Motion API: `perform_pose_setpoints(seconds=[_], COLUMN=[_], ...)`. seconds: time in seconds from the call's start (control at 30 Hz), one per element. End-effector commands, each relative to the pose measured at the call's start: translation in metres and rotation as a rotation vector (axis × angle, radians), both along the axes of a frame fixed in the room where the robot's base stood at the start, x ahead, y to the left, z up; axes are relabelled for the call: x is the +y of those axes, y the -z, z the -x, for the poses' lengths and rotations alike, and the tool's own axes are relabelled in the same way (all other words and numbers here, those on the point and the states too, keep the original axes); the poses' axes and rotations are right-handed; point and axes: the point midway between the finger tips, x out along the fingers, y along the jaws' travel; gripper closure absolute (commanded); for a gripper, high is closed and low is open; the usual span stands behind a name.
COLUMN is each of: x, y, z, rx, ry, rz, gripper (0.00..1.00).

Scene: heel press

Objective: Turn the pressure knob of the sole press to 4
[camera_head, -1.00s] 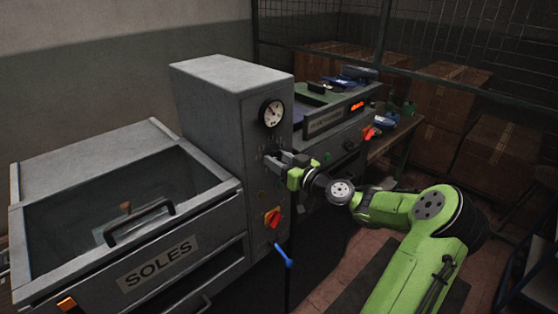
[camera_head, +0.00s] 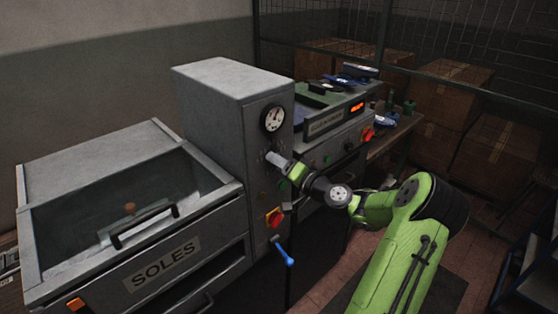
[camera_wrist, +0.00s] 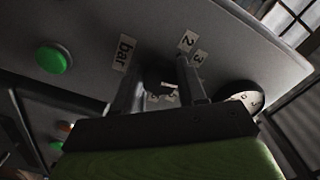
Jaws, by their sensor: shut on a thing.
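The sole press (camera_head: 222,115) is a grey cabinet with a round white-faced gauge (camera_head: 272,118) on its front. My gripper (camera_head: 275,158) is at the panel just below the gauge. In the wrist view, the gripper's two fingers (camera_wrist: 160,88) are closed around the pressure knob (camera_wrist: 160,98), which is mostly hidden between them. The 4 mark and the knob's pointer cannot be made out. The gauge also shows in the wrist view (camera_wrist: 245,97).
The SOLES drawer unit (camera_head: 162,263) stands left. A green button (camera_wrist: 54,60) is near the knob.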

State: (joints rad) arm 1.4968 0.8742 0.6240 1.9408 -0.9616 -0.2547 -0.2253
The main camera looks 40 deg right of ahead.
Motion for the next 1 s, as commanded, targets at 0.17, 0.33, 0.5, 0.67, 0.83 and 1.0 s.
perform_pose_setpoints(seconds=[0.17,0.33,0.5,0.67,0.83,1.0], x=[-0.0003,-0.0003,-0.0003,-0.0003,-0.0004,-0.0003], y=[-0.0015,-0.0013,-0.001,-0.0007,-0.0007,-0.0006], z=[0.0003,0.0003,0.0003,0.0003,0.0003,0.0003], rx=[0.003,0.004,0.005,0.004,0.004,0.004], ry=[0.001,0.001,0.001,0.002,0.002,0.002], rz=[-0.092,-0.144,-0.168,-0.173,-0.172,-0.172], gripper=[0.9,0.9,0.9,0.9,0.9,0.44])
